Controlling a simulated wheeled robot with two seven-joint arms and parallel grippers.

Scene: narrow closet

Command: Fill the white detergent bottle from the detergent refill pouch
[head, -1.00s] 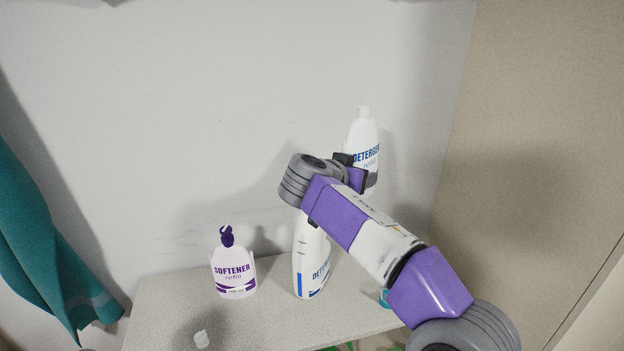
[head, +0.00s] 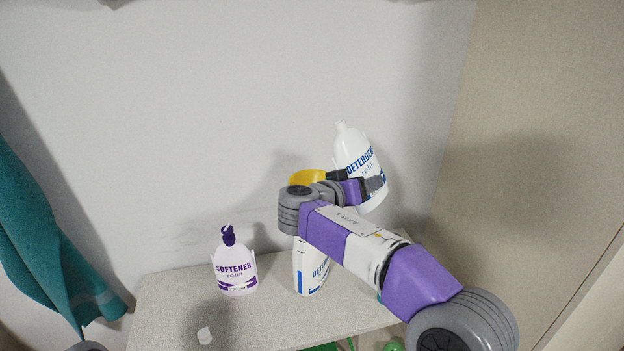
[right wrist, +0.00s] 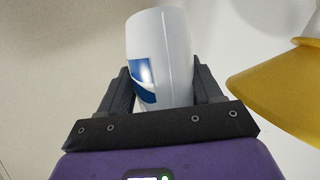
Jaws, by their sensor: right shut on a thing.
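The white detergent refill pouch (head: 356,150), with blue lettering, is held in my right gripper (head: 357,180) above the shelf. It leans to the left, its spout up. In the right wrist view the jaws are closed on both sides of the pouch's white body (right wrist: 160,50). The white detergent bottle (head: 310,270) stands on the shelf, its upper part hidden behind my right arm. A yellow funnel-like piece (head: 306,177) shows above the arm, over the bottle; it also shows beside the gripper in the right wrist view (right wrist: 285,90). Whether it sits in the bottle's mouth is hidden.
A softener refill pouch (head: 235,268) with a purple cap stands on the shelf (head: 170,300) left of the bottle. Teal cloth (head: 45,245) hangs at the left. A beige wall closes the right side.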

